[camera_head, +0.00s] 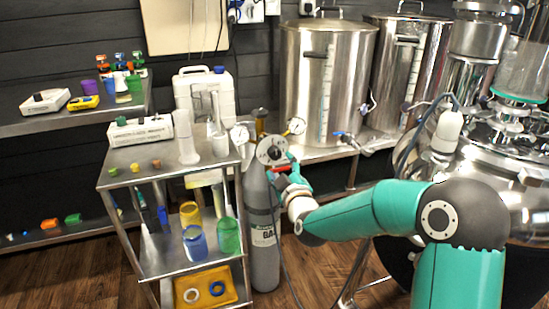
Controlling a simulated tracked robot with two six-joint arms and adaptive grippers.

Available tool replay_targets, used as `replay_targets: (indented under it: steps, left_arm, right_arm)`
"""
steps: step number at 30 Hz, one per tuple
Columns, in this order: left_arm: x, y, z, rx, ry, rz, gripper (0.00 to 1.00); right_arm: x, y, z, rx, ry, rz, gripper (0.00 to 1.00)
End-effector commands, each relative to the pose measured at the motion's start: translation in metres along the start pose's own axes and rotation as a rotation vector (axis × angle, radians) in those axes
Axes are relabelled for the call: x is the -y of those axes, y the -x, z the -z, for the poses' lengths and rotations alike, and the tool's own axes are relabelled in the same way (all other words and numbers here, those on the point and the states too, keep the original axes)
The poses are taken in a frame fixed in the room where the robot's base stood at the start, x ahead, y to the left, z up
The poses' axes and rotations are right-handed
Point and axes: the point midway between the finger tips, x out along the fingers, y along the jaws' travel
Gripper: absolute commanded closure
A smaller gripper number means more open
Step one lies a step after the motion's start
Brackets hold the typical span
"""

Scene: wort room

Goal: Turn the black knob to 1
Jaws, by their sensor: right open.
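A round dial with a dark middle and a pale rim, which looks like the black knob (271,150), shows just above the grey gas cylinder (262,225). Its markings are too small to read. My right gripper (279,168) comes in from the right on a teal arm and is open, just below and to the right of the dial. A small red part shows by its fingers. I cannot tell whether the fingers touch the dial. My left gripper is not in view.
A steel cart (150,180) with cups, bottles and a yellow tray (208,288) stands left of the cylinder. Pressure gauges (296,126) sit near the dial. Steel kettles (322,80) stand behind, and a large steel vessel (490,160) is at right.

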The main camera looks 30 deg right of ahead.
Motion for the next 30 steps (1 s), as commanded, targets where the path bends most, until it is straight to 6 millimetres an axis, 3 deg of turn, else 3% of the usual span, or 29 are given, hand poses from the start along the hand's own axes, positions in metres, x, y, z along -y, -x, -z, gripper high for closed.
replay_targets:
  steps: [3,9,15,23,24,30]
  left_arm:
    - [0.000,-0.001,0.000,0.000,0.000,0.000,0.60]
    - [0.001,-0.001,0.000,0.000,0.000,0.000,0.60]
    - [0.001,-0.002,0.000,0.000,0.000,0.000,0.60]
    - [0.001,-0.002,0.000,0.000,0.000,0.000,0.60]
    - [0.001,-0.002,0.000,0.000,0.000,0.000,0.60]
    - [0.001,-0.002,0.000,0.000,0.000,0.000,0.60]
  right_arm:
    - [0.001,-0.025,-0.001,0.000,0.000,-0.001,0.36]
    - [0.000,-0.052,-0.001,0.001,0.000,-0.001,0.36]
    - [0.000,-0.063,-0.001,0.001,0.000,0.000,0.36]
    - [0.000,-0.064,-0.001,0.001,0.000,0.000,0.36]
    - [0.000,-0.064,-0.001,0.001,0.000,0.000,0.38]
    - [-0.001,-0.064,-0.001,0.001,0.000,0.000,0.71]
